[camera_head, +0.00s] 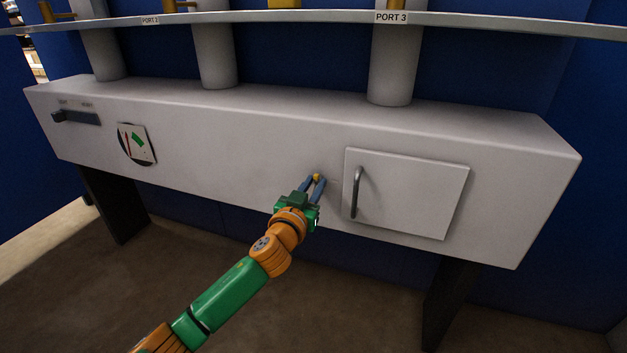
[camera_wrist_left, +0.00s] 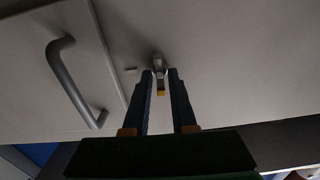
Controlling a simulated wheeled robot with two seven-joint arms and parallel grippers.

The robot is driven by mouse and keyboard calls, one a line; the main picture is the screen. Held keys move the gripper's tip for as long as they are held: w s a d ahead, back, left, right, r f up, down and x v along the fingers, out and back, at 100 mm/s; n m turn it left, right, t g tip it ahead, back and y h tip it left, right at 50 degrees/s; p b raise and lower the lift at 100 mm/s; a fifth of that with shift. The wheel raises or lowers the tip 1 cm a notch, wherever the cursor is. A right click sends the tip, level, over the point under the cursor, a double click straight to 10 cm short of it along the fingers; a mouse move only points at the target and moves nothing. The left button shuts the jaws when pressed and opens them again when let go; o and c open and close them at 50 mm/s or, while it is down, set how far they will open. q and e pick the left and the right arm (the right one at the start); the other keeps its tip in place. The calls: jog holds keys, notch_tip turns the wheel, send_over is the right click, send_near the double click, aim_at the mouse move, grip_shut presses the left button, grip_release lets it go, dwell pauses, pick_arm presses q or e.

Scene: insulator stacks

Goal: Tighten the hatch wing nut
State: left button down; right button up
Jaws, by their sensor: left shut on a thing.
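The hatch (camera_head: 425,195) is a pale square door on the front of the long white cabinet, and it lies flat in the face. Its grey bar handle (camera_head: 356,193) is at its left side and also shows in the left wrist view (camera_wrist_left: 74,82). The hatch wing nut (camera_head: 317,177) is a small yellow and grey piece on the cabinet face just left of the hatch. My left gripper (camera_head: 314,182) reaches it from below, with its blue fingers on either side. In the left wrist view, the wing nut (camera_wrist_left: 160,72) sits between the fingertips, which partly hide it.
The cabinet (camera_head: 250,150) carries several grey columns, with a shelf labelled PORT 3 (camera_head: 391,17) above. A slotted lever (camera_head: 75,117) and a round panel with a card (camera_head: 137,144) are on its left face. The face between that panel and my gripper is clear.

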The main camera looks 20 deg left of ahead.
pick_arm(q)
jog(key=m+p, duration=0.1)
jog(key=m, duration=0.2)
jog(key=m+p, duration=0.2)
jog(key=m, duration=0.3)
jog(key=shift+d, duration=0.15)
jog(key=shift+f+m+p, duration=0.15)
jog(key=shift+m+p, duration=0.3)
jog(key=shift+m, duration=1.2)
jog(key=shift+f+m+p, duration=0.1)
jog(key=shift+m+p, duration=0.35)
jog(key=shift+m, duration=1.2)
pick_arm(e)
jog(key=s+d+f, duration=0.2)
jog(key=s+d, duration=0.1)
jog(key=s, duration=0.2)
jog(key=shift+s, duration=0.15)
pick_arm(q)
jog(key=shift+d, duration=0.1)
jog(key=c, duration=0.9)
grip_release()
pick_arm(e)
jog(key=shift+d, duration=0.1)
